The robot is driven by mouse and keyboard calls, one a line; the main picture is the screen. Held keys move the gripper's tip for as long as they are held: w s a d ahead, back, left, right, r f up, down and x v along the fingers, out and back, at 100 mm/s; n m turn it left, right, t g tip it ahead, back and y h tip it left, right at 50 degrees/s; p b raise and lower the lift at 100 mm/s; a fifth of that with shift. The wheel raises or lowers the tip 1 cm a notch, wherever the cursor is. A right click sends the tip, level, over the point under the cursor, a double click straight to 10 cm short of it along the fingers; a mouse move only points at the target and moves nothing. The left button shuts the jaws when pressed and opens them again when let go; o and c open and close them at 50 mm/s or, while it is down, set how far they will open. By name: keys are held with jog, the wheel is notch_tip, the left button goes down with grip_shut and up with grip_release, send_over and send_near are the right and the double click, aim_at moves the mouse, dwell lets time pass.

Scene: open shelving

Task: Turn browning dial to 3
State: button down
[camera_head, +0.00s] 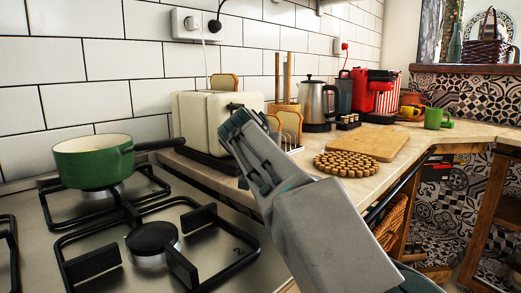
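A cream toaster (190,122) stands on the counter against the tiled wall, with slices of bread showing behind and beside it. My gripper (236,124) reaches up from the lower right to the toaster's near end and overlaps it in the picture. A small dark part (235,106) of the toaster, perhaps a lever, shows just above the fingertips. The browning dial cannot be made out; my gripper covers much of that end. I cannot tell whether the fingers touch the toaster or how far apart they are.
A green pan (92,165) sits on the gas hob (215,262) at left. Right of the toaster are a toast rack (290,128), a kettle (318,103), a round cork trivet (347,164), a wooden board (368,145) and a red coffee machine (372,90).

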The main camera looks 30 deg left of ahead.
jog(key=c, duration=1.3)
grip_release()
jog(key=shift+o, duration=0.2)
jog(key=shift+r+p, duration=0.1)
jog(key=shift+p, duration=0.3)
jog(key=shift+d+r+n+g+y+p, duration=0.2)
jog(key=shift+n+g+y+p, duration=0.2)
jog(key=shift+n+y+p, duration=0.4)
jog(key=n+y+p, duration=0.1)
jog(key=p, duration=0.1)
jog(key=g+p, duration=0.1)
jog(key=p, duration=0.2)
jog(key=shift+w+d+n+y, duration=0.2)
jog(key=shift+w+n+y, duration=0.05)
jog(key=shift+n+y, duration=0.15)
jog(key=p, duration=0.3)
jog(key=n+g+y+p, duration=0.1)
jog(key=p, duration=0.3)
jog(key=shift+w+d+f+n+y, duration=0.1)
jog(key=shift+w+d+n+y, duration=0.05)
jog(key=shift+n+y, duration=0.15)
